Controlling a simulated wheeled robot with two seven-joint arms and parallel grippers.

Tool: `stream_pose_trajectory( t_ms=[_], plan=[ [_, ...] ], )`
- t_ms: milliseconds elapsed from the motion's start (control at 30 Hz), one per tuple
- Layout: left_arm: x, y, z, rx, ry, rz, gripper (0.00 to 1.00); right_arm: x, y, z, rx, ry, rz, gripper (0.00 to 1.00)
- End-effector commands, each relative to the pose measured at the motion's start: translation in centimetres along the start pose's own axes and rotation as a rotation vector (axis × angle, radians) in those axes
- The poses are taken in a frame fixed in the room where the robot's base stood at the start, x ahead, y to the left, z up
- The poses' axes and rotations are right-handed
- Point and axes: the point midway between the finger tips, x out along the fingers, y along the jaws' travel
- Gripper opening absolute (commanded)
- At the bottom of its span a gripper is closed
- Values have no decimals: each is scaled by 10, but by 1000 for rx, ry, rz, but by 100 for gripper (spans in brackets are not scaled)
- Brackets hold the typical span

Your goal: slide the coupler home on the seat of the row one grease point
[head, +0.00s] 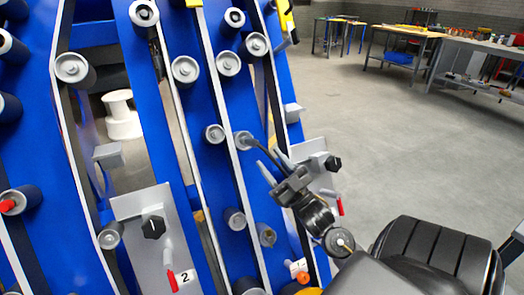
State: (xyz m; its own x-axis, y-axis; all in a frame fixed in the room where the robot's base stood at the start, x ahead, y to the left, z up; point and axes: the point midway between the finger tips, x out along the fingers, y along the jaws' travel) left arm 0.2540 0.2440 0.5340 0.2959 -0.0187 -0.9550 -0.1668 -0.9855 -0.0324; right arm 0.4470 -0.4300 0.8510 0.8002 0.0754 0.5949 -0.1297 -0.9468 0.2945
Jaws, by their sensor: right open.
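My right gripper (271,164) reaches in from the lower right, its two fingers apart and pointing up-left at the chassis. A thin dark rod or hose (260,149) runs between the fingers to a grey round end (243,140) on the blue chassis; I cannot tell whether this end is the coupler or a roller. The row one tag (298,266), marked 1, is low on the right, with an orange-red round piece (303,278) beneath it. The row one seat is not clearly distinguishable. My left gripper is out of view.
The blue chassis (212,165) carries several grey rollers. A grey plate with a black knob (333,163) is close right of my gripper, with a red-tipped lever (340,206) below. A second plate (130,208) has tag 2 (182,278). Open floor (400,140) lies right; workbenches stand behind.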

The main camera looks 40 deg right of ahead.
Motion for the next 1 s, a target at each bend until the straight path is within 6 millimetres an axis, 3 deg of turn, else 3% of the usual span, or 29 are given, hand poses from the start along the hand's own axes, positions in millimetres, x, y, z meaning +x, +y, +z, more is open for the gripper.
stream_pose_trajectory(
  t_ms=[200,1000],
  plan=[
    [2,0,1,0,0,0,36,-14,0,0,0,0,0,46],
    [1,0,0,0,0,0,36,-13,0,0,-1,1,0,46]
  ],
)
